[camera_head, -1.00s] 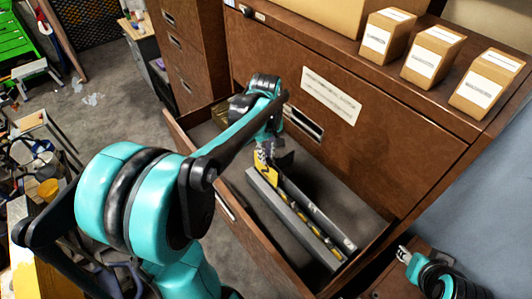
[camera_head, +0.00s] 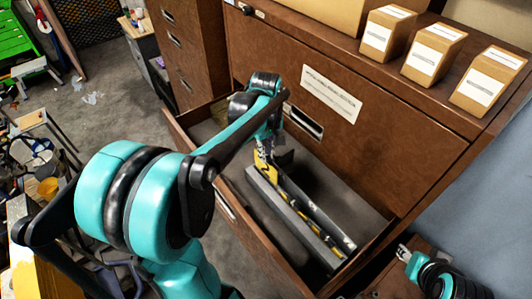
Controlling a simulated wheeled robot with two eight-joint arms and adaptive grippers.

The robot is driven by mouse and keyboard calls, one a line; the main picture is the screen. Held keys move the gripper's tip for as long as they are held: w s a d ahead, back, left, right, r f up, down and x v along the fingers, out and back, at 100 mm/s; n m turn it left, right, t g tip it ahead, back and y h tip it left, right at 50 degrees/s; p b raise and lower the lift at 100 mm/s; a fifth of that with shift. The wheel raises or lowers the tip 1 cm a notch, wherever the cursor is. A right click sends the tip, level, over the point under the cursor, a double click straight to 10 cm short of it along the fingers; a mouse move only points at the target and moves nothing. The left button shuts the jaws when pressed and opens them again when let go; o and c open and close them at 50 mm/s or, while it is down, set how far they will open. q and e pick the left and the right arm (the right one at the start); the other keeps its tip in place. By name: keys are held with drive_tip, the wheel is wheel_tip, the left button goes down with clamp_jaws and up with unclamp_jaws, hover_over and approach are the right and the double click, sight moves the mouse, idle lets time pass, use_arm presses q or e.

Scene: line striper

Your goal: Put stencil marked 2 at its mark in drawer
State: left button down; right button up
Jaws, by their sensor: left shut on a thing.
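The open brown drawer (camera_head: 285,272) holds a long grey rack (camera_head: 283,213) with a row of yellow marks along its slot. My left gripper (camera_head: 264,158) reaches down into the drawer at the rack's far left end. It is shut on the yellow stencil (camera_head: 267,172), whose lower part sits at or in the end of the rack's slot. Its number cannot be read clearly now. My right gripper (camera_head: 405,254) is at the lower right, outside the drawer, only partly in view; its jaws are too unclear to judge.
Three cardboard boxes with white labels (camera_head: 388,34) stand on the cabinet top. The cabinet front with a white label (camera_head: 332,95) rises just behind the drawer. Drawer walls surround my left gripper. A cluttered bench is at the left edge.

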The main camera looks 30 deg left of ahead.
use_arm(q)
drive_tip(key=shift+f+b, duration=3.3)
drive_tip(key=shift+f, duration=0.55)
idle(1.6)
drive_tip(key=c, duration=1.2)
unclamp_jaws()
drive_tip(key=shift+r, duration=0.1)
drive_tip(key=shift+r+p, duration=2.45)
drive_tip(key=shift+r, duration=1.05)
